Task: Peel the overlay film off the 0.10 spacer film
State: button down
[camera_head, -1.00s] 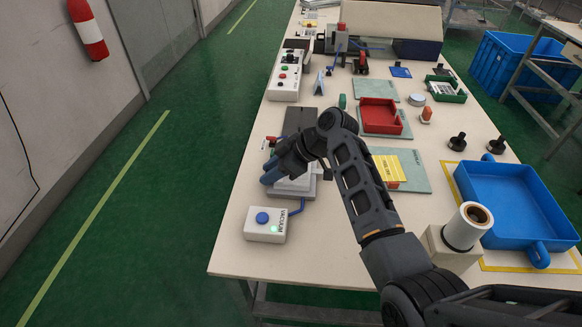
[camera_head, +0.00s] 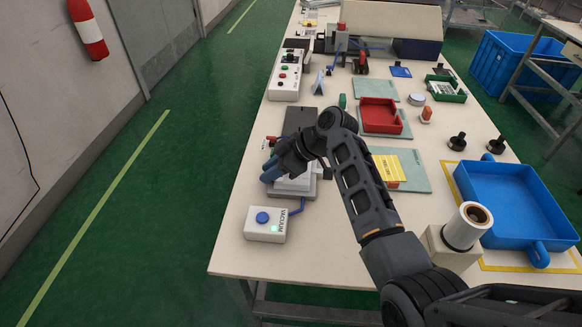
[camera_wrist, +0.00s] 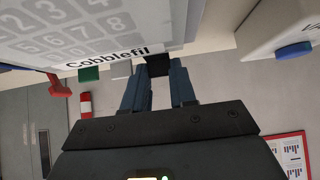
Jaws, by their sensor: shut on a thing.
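The film stack (camera_wrist: 85,30) fills the upper left of the wrist view, showing grey keypad digits and the printed word "Cobblefil". In the head view it is a pale sheet (camera_head: 295,184) on a grey plate (camera_head: 302,194), partly hidden by my gripper (camera_head: 270,172). A green tab (camera_wrist: 90,73), a pale grey tab (camera_wrist: 122,69) and a dark tab (camera_wrist: 157,66) stick out along its edge. My gripper (camera_wrist: 158,78) is shut on the dark tab, at the stack's edge. I cannot tell which layer that tab belongs to.
A white vacuum box (camera_head: 264,226) with a blue button and lit green lamp stands in front of the plate. A yellow sheet (camera_head: 398,165) lies on a green mat, near a red tray (camera_head: 380,117). A blue tray (camera_head: 505,195) and a white roll (camera_head: 466,228) stand at right.

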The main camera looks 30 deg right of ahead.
jog(key=shift+r+p, duration=0.35)
jog(key=shift+r, duration=0.25)
jog(key=shift+r+p, duration=1.6)
jog(key=shift+r, duration=1.7)
